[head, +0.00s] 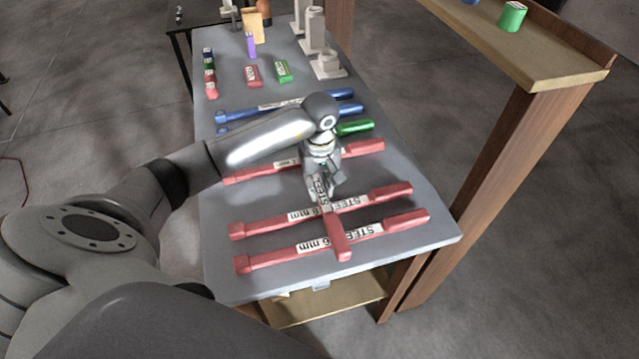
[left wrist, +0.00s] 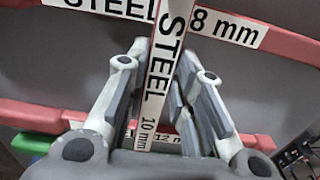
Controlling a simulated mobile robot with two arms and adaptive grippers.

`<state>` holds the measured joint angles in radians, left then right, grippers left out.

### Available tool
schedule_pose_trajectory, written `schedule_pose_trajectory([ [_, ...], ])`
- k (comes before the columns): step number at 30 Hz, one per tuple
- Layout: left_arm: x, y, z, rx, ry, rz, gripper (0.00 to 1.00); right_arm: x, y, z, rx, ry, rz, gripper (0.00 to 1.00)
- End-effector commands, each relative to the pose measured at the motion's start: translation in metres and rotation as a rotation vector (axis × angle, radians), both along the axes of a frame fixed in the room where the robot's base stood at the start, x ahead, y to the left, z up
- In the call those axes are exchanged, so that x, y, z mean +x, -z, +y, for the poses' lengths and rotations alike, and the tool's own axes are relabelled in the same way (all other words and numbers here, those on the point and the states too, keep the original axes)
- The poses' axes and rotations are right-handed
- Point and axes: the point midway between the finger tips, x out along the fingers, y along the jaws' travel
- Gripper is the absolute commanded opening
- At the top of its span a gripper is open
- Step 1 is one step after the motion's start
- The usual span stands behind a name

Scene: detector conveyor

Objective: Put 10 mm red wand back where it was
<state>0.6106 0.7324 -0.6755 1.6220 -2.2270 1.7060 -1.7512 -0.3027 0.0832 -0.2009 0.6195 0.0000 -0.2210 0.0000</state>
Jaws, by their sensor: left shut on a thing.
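My left gripper (head: 322,190) is shut on the 10 mm red wand (head: 339,238), around its white label. The label reads "STEEL 10 mm" in the left wrist view (left wrist: 165,75), where the left gripper's fingers (left wrist: 160,110) stand on both sides of it. The wand points toward the front of the table, crosswise over the front two red wands. I cannot tell its exact height above them. Its far part is hidden by the gripper in the head view. My right gripper is not in view.
Red wands lie across the table (head: 225,285): a front one (head: 275,259), a second one (head: 360,198) and a rear one marked 12 mm (head: 362,148). Blue wands (head: 240,113) and a green wand (head: 355,128) lie behind. A wooden shelf (head: 540,75) stands at right.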

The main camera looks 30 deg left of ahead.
Motion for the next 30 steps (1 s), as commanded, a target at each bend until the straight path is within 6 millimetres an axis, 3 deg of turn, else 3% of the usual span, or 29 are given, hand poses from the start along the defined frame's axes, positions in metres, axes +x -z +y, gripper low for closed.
schedule_pose_trajectory([
  [3,0.000,0.004,0.000,0.000,0.000,-0.001,0.00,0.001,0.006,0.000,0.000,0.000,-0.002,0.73],
  [4,0.000,0.004,0.000,-0.001,0.000,-0.001,0.25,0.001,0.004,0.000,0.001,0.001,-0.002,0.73],
  [9,0.000,0.003,0.000,0.000,0.000,0.000,0.44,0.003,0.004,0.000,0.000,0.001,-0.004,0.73],
  [23,0.000,-0.007,0.000,-0.001,-0.001,0.001,0.44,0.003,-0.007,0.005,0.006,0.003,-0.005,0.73],
  [30,0.002,-0.053,0.001,0.001,0.000,-0.008,0.44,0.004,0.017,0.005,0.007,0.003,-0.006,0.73],
])
